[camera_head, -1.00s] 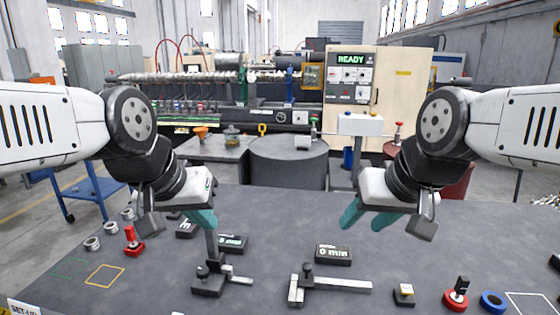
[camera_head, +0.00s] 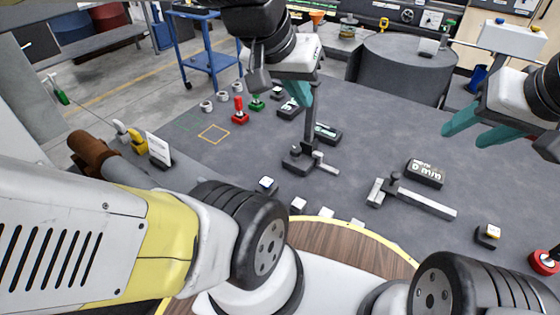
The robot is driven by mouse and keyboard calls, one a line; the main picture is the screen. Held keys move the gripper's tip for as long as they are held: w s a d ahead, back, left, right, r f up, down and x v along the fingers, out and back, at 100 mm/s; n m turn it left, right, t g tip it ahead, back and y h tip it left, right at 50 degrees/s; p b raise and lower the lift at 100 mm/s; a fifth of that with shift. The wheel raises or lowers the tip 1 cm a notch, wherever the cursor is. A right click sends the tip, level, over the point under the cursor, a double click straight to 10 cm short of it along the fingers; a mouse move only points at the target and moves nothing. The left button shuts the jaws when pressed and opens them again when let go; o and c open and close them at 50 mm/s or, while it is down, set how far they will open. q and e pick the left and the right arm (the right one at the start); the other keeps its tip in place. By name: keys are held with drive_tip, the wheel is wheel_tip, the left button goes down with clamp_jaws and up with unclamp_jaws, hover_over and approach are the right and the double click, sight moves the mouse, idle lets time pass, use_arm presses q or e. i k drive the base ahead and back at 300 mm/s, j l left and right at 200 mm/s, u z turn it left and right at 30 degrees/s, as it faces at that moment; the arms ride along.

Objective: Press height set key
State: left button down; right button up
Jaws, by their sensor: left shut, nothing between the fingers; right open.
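A dark height gauge (camera_head: 304,160) with an upright column stands on the grey table, with a small dark display box (camera_head: 326,133) beside it. A small black key box with a pale blue-white top (camera_head: 268,185) sits nearer me. Another with a yellow-white top (camera_head: 487,236) sits at the right. I cannot tell which one is the height set key. My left gripper (camera_head: 300,92) has teal fingers, is shut and empty, and hangs by the top of the gauge column. My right gripper (camera_head: 482,130) is open and empty above the table at the right.
A caliper-like tool (camera_head: 420,198) and a dark readout (camera_head: 425,173) lie right of centre. A red-handled stamp (camera_head: 239,112) and a green one (camera_head: 257,103) stand at the back left. A red piece (camera_head: 545,262) is at the right edge.

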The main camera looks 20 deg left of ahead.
sight(266, 182)
drive_tip(key=u, duration=1.1)
